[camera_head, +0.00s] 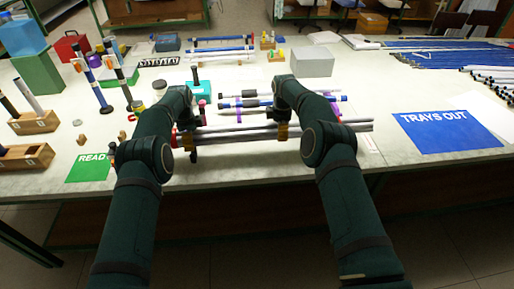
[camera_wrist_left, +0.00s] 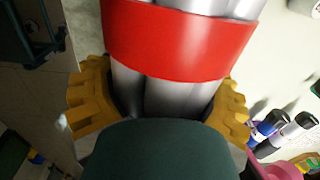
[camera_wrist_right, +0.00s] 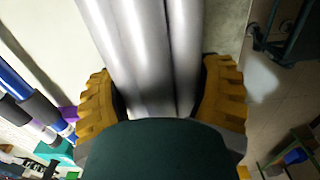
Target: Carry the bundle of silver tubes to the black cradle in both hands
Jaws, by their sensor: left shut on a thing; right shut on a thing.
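The bundle of silver tubes (camera_head: 240,134) lies crosswise near the table's front edge, roughly level, its right end reaching past my right arm. My left gripper (camera_head: 190,142) is shut around its left part; the left wrist view shows yellow fingers on both sides of the tubes (camera_wrist_left: 165,98), beside a red band (camera_wrist_left: 180,40). My right gripper (camera_head: 282,130) is shut around it further right; in the right wrist view its yellow fingers flank the bare tubes (camera_wrist_right: 150,60). Whether the bundle touches the table is unclear. I cannot make out the black cradle with certainty.
Tubes with dark ends (camera_head: 245,103) lie just behind the bundle, by a teal block (camera_head: 202,90). A blue TRAYS OUT mat (camera_head: 445,131) is at right, a green mat (camera_head: 88,168) at left. A grey box (camera_head: 311,61) stands behind. Wooden blocks with upright rods (camera_head: 35,122) stand left.

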